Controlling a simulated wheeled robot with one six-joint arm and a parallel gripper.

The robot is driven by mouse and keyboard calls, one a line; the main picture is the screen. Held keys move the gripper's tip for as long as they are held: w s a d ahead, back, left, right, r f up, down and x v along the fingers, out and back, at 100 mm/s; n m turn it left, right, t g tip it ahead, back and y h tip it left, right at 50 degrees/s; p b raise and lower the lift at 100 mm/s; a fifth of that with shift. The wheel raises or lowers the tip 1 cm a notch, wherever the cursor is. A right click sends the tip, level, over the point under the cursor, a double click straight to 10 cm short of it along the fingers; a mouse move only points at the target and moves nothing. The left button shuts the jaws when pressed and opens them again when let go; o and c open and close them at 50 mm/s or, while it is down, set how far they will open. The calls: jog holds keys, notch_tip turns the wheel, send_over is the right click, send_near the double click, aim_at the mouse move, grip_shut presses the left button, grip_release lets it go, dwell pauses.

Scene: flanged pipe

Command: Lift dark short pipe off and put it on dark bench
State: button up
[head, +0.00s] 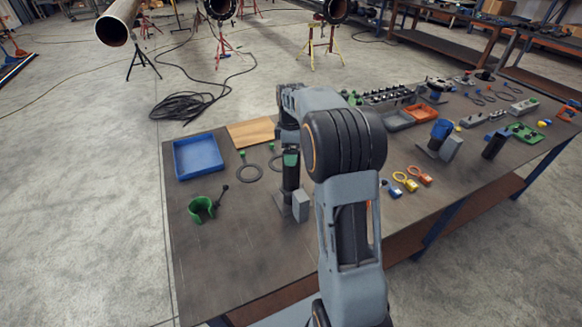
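A dark short pipe (290,177) stands upright on a small grey stand with a grey block (301,205), near the left part of the dark bench (240,270). My gripper (290,150) points down at the pipe's top end, with a green part showing there. The fingers are small and partly hidden by my arm. I cannot tell whether they are open or shut, or whether they touch the pipe. Another dark cylinder (494,146) stands near the bench's right side.
A blue tray (198,157), a wooden board (250,132) and a green open ring holder (201,209) lie left of my arm. A blue-topped cylinder (440,132) stands on a similar stand to the right. Yellow and orange tags (405,180) lie before it. The bench's front left is clear.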

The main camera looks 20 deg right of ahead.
jog(key=shift+f+p, duration=0.85)
jog(key=shift+f, duration=1.85)
jog(key=shift+w, duration=0.1)
jog(key=c, duration=1.2)
